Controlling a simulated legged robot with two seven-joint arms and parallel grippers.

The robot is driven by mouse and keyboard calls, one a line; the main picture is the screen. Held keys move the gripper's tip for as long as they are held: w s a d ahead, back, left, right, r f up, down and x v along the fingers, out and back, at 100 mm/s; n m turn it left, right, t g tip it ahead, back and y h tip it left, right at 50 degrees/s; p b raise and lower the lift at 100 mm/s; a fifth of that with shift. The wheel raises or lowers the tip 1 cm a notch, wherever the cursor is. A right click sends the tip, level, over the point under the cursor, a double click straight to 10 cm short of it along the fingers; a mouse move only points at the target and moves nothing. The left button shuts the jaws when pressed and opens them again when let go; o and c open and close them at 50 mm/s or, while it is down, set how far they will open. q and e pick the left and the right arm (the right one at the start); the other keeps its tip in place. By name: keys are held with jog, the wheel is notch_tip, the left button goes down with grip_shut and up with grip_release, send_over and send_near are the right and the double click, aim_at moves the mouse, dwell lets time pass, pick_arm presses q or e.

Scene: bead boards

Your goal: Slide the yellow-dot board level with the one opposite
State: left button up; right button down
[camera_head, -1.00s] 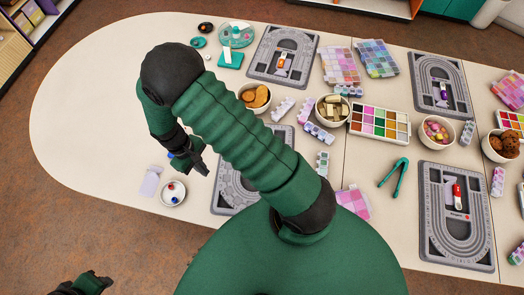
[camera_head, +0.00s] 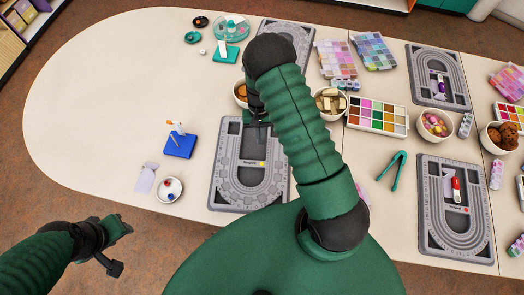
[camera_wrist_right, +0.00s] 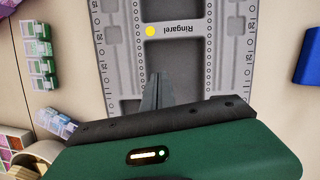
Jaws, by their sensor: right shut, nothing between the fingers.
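The grey yellow-dot board (camera_head: 222,165) lies on the near side of the table, its yellow dot also showing in the right wrist view (camera_wrist_right: 150,31). The grey board opposite (camera_head: 306,38) lies at the far side, partly hidden by my right arm. The yellow-dot board sits further left than that one. My right gripper (camera_head: 257,121) is shut and empty over the far end of the yellow-dot board. Its closed fingers (camera_wrist_right: 152,92) show over the board in the wrist view; contact cannot be told. My left gripper (camera_head: 117,247) hangs off the table's near left edge, its fingers unclear.
Left of the yellow-dot board are a blue box (camera_head: 180,146) and a white bowl of beads (camera_head: 169,189). Snack bowls (camera_head: 330,104) and a paint-coloured bead tray (camera_head: 378,116) stand to the right. Another board pair lies further right. The table's left end is clear.

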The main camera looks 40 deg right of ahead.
aim_at(261, 160)
jog(key=shift+x, duration=1.05)
jog(key=s, duration=0.1)
jog(key=s+a+p, duration=0.1)
jog(key=s, duration=0.1)
jog(key=shift+a+f+p, duration=0.2)
jog(key=shift+f+p, duration=0.1)
jog(key=shift+p, duration=0.05)
jog(key=shift+s+a, duration=0.3)
jog(key=shift+s, duration=0.05)
jog(key=shift+a, duration=0.15)
jog(key=shift+f, duration=0.1)
